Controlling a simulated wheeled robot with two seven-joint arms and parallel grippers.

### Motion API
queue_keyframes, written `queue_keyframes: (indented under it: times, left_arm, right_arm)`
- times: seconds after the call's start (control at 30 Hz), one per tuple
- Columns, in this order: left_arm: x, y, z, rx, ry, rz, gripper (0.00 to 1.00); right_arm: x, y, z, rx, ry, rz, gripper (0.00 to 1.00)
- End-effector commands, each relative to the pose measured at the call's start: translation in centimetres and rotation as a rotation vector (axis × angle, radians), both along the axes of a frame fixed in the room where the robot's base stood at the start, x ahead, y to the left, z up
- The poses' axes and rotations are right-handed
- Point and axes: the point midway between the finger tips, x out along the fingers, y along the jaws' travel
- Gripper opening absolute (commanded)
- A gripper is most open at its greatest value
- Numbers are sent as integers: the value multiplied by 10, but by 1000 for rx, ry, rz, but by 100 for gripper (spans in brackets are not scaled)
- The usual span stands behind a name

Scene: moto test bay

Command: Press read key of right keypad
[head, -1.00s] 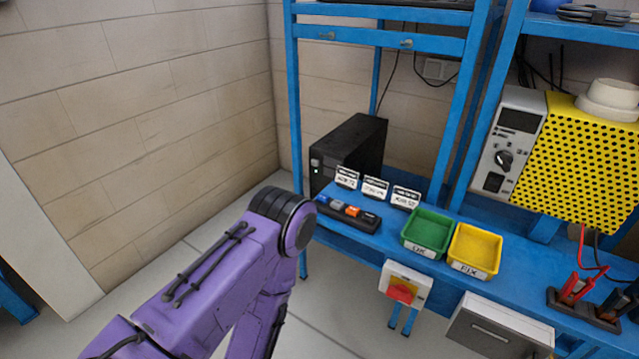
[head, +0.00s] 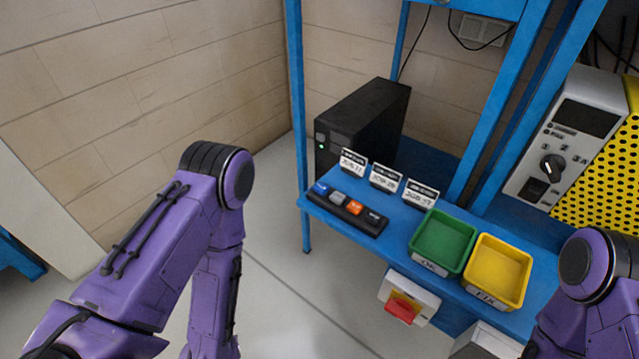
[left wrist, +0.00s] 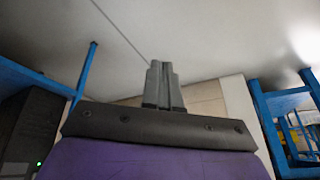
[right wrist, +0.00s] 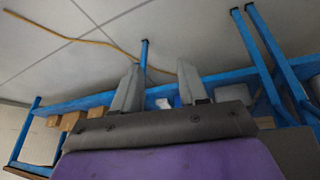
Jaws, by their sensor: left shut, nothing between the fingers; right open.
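A black keypad strip (head: 345,210) with several keys, among them blue, grey, orange and black ones, lies at the left front of the blue bench (head: 400,232). Which key is the read key is too small to tell, and I see no second keypad. My left gripper is out of the head view; in the left wrist view it (left wrist: 163,85) is shut and empty above the floor. My right gripper is out of the head view; in the right wrist view it (right wrist: 157,85) is open and empty, with floor and blue frame beyond. Neither gripper is at the keypad.
Three label cards (head: 386,178) stand behind the keypad, before a black computer box (head: 362,125). A green tray (head: 443,240) and a yellow tray (head: 497,270) sit to the right. A red switch (head: 402,308) hangs under the bench edge. A grey control unit (head: 572,140) is at right.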

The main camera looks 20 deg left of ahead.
Motion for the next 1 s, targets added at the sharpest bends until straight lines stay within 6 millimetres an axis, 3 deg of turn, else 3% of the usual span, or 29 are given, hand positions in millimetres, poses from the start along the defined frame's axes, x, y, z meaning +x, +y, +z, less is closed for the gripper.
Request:
queue_keyframes:
  times: [0.13,0.27,0.5,0.7,0.83,1.0]
  left_arm:
    - [31,-18,28,-90,-70,134,0]
    - [93,-54,75,-276,-187,382,0]
    - [215,-106,180,-640,-353,795,0]
    - [300,-126,283,-925,-433,1058,0]
    - [336,-130,334,-1062,-455,1170,0]
    - [356,-131,364,-1149,-464,1236,0]
  right_arm:
    - [0,0,33,0,-1,0,43]
    - [0,0,79,0,-2,0,43]
    - [0,0,142,0,-1,0,43]
    - [0,0,184,0,-2,0,43]
    - [0,0,200,0,-1,0,43]
    - [0,0,207,0,-1,0,43]
